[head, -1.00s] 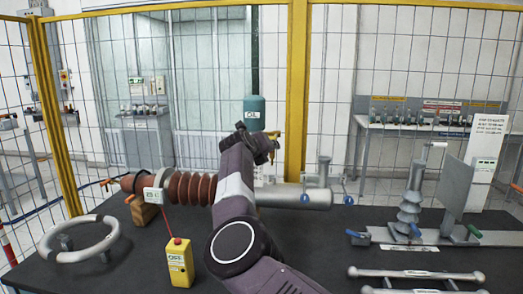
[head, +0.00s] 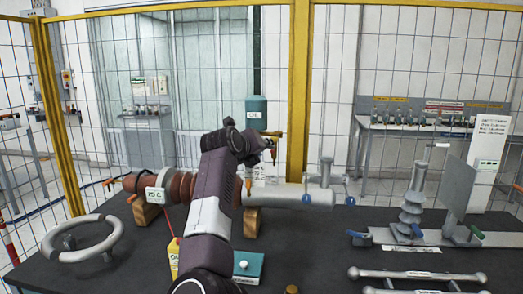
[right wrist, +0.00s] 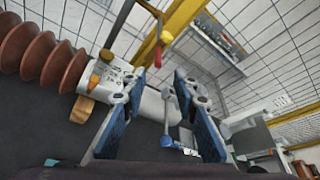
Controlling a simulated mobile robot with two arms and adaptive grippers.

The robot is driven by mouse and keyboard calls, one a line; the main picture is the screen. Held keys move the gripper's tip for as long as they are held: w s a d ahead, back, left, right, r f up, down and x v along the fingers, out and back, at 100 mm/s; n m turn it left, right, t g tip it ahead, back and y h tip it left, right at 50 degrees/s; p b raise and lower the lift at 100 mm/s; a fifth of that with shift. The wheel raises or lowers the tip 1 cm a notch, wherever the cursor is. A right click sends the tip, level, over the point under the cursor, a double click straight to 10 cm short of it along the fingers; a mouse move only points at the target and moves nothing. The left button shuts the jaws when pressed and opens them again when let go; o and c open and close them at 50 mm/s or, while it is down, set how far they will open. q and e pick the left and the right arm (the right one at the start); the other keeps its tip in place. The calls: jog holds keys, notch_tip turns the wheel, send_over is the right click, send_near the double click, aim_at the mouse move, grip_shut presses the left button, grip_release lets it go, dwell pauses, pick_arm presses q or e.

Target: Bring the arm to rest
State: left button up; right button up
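My right arm (head: 212,205) rises from the bottom centre in the head view, across the transformer bushing. Its gripper is hidden in that view. In the right wrist view the right gripper (right wrist: 160,108) has its two blue-padded fingers spread apart, with nothing held between them. The bushing has brown ribs, seen in the right wrist view (right wrist: 45,60), and a grey cylinder (head: 290,196). It lies on wooden blocks (head: 252,222) on the dark table. My left gripper is not in view.
A grey ring (head: 82,251) lies at the left. A yellow box (head: 173,255) and a teal box (head: 249,266) stand near the arm. A grey switch assembly (head: 415,212) and metal bars (head: 415,274) occupy the right. Yellow-framed mesh fencing (head: 299,90) stands behind.

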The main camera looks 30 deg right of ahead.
jog(key=shift+a, duration=0.3)
dwell(0.4)
